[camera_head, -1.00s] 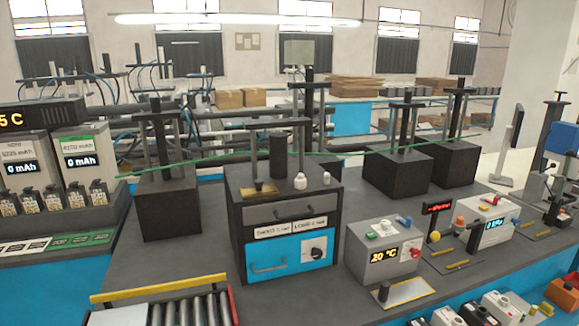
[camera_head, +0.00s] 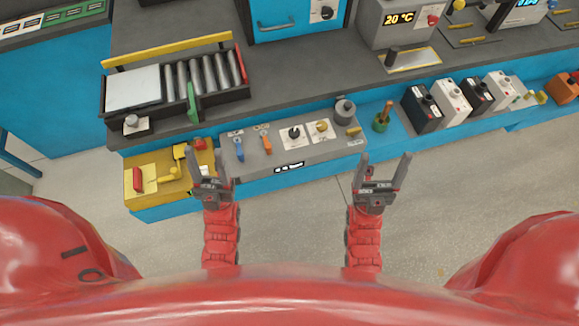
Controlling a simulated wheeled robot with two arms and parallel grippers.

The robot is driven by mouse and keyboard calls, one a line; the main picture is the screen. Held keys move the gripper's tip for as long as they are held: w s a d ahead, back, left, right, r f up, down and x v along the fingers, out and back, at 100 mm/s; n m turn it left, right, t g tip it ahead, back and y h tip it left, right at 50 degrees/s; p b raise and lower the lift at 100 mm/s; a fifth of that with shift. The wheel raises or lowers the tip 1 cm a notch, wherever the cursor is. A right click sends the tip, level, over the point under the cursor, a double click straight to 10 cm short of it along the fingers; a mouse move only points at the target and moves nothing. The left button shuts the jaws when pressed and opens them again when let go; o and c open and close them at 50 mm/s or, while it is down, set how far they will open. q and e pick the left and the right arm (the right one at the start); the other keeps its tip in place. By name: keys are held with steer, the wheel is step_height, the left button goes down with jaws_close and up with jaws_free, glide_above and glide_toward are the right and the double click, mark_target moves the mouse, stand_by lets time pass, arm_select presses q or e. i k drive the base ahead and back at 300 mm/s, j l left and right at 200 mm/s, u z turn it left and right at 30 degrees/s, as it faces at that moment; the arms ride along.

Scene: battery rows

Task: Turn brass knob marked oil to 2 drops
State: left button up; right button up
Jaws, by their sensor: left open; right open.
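A brass-coloured knob (camera_head: 322,126) sits on a white plate on the grey control panel (camera_head: 262,165) at the front of the bench. Its marking and pointer setting are too small to read. A black knob (camera_head: 294,134) on another white plate is just left of it. My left gripper (camera_head: 208,158) is open and empty, in front of the panel's left end, left of the brass knob. My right gripper (camera_head: 386,160) is open and empty, to the right of the brass knob and nearer to me. Neither gripper touches the knob.
On the panel are a blue lever (camera_head: 239,149), an orange lever (camera_head: 265,142) and a grey cylinder (camera_head: 345,110). A yellow box (camera_head: 146,204) stands left. A roller tray (camera_head: 177,108) lies behind. Several black and white units (camera_head: 455,101) stand right. The floor in front is clear.

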mark_target(321, 125)
steer(key=k+l+u, duration=0.1)
steer(key=k, duration=0.8)
